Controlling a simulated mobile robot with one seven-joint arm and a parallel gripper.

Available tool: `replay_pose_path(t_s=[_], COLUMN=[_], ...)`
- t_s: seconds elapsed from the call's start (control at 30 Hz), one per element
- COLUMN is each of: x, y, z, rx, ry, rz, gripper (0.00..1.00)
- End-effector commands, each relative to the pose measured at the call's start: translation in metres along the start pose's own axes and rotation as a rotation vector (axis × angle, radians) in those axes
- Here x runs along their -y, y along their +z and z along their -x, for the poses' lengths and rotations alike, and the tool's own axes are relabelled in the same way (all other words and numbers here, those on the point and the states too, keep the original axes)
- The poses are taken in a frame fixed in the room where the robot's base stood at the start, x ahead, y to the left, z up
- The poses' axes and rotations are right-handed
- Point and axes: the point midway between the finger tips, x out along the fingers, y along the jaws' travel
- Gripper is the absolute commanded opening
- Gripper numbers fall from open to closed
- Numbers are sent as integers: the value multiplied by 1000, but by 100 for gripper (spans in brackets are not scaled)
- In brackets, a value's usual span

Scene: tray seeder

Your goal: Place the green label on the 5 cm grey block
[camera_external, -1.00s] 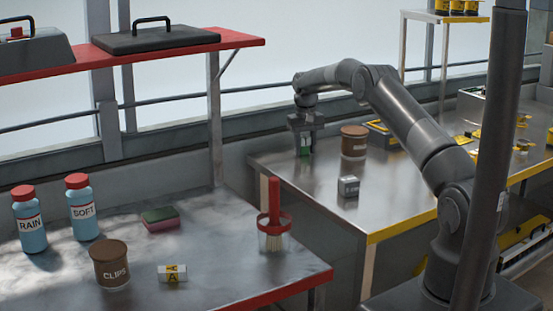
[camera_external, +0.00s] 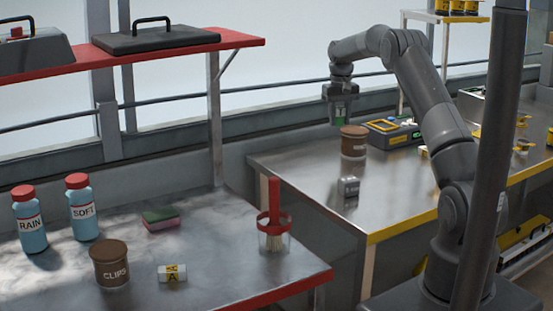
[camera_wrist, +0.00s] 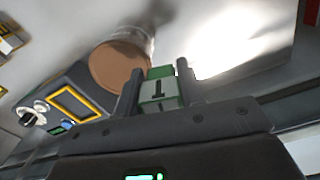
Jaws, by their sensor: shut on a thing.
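My gripper (camera_external: 340,122) is up above the back of the right-hand table and is shut on the green label (camera_external: 340,112), a small block with a green top and a pale face. In the wrist view the green label (camera_wrist: 160,88) sits between the two fingers (camera_wrist: 161,90), with a dark mark on its pale face. A small grey block (camera_external: 348,187) stands on the right table, lower and nearer the camera, apart from my gripper. Its size cannot be read from here. I do not make it out in the wrist view.
A brown lidded pot (camera_external: 354,143) stands just below and right of my gripper; its lid (camera_wrist: 118,66) shows in the wrist view. A device with a yellow frame (camera_external: 388,127) lies right of it. The steel tabletop (camera_external: 305,180) around the grey block is clear.

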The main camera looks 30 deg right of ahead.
Motion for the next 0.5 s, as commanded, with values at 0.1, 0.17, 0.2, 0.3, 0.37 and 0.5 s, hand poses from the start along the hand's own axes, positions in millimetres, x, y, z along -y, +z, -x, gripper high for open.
replay_pose_path(t_s=[0.1,0.17,0.2,0.3,0.37,0.5], x=[-6,-8,-9,-11,-12,-15], y=[6,10,15,31,44,81], z=[6,10,13,22,28,41], rx=[0,0,0,-1,-1,0], ry=[0,1,2,5,7,11], rz=[1,6,11,26,39,70], gripper=[14,14,14,14,14,14])
